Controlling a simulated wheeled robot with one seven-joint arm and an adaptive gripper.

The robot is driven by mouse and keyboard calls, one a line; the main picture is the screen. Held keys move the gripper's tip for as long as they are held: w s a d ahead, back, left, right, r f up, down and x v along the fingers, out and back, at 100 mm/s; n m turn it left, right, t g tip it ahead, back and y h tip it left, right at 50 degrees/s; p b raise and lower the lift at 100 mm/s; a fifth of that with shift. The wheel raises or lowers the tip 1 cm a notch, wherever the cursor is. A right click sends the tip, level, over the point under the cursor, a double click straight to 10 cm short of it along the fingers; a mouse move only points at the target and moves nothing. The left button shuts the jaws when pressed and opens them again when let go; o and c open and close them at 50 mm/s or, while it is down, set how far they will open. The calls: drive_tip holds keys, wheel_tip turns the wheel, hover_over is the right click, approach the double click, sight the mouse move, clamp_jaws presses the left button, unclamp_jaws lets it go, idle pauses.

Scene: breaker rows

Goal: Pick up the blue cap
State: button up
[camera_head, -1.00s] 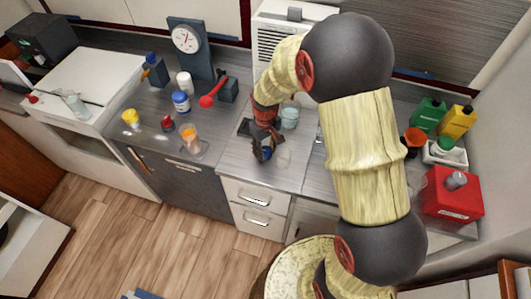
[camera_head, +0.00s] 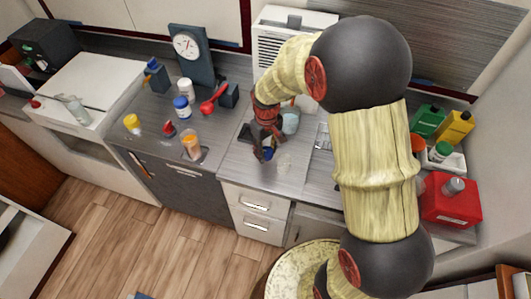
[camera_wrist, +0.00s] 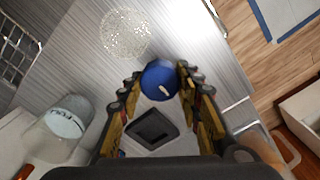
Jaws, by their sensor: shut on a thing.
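The blue cap (camera_wrist: 159,80) is between the fingertips of my gripper (camera_wrist: 158,84) in the wrist view, with a small pale mark on its top. My gripper is shut on it, with a finger on each side. In the head view my gripper (camera_head: 264,152) is low over the steel counter, and the blue cap (camera_head: 268,154) shows partly between the fingers. Whether the cap touches the counter is unclear.
A glass jar (camera_head: 290,122) stands close behind my gripper, and a speckled round patch (camera_wrist: 125,34) lies beside it. A dark square piece (camera_wrist: 153,127) sits under my palm.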

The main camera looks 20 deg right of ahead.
drive_tip(key=s+d+r+p, duration=0.1)
drive_tip(key=s+r+p, duration=0.1)
drive_tip(key=s+r, duration=0.7)
drive_tip(key=s, duration=0.4)
drive_tip(key=shift+s+d+p, duration=0.25)
drive_tip(key=shift+d+p, duration=0.05)
idle(0.3)
